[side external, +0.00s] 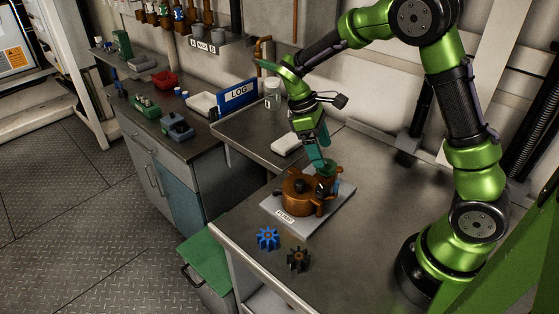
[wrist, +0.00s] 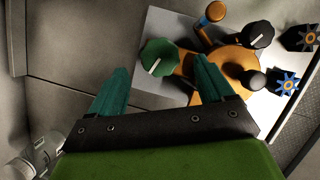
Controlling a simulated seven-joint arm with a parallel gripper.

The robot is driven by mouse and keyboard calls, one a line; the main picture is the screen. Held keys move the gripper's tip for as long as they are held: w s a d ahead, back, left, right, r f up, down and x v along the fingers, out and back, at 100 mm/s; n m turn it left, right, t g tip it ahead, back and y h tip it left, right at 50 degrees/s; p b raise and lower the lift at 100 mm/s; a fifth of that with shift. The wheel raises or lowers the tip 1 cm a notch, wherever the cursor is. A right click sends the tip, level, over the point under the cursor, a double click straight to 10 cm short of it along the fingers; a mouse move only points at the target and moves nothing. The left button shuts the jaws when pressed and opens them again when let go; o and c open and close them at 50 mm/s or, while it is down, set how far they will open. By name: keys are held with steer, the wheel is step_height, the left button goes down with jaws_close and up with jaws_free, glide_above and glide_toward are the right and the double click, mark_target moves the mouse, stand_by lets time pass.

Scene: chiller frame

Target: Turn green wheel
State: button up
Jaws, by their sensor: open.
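The green wheel (wrist: 157,57) with a white pointer line sits on the orange-brown pump (side external: 297,200). It also shows in the side view (side external: 329,168), partly covered by my fingers. My gripper (side external: 318,163) points down at the wheel. In the wrist view, the teal fingers of my gripper (wrist: 161,68) are apart, one toward each side of the wheel, and hold nothing. I cannot tell whether either finger touches it. The pump stands on a light grey plate (side external: 272,209) with a label.
Black knobs (wrist: 258,35) and an orange pipe stub (wrist: 214,13) are close to the wheel on the pump. A blue gear (side external: 268,238) and a dark gear (side external: 299,260) lie in front. A glass jar (side external: 272,95) stands behind. The bench right of the plate is clear.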

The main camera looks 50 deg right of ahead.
mark_target(327, 164)
steer(key=shift+x, duration=2.05)
steer(key=shift+c, duration=0.5)
steer(key=c, duration=0.9)
steer(key=shift+r, duration=0.1)
steer(key=shift+c, duration=0.2)
steer(key=shift+m, duration=0.3)
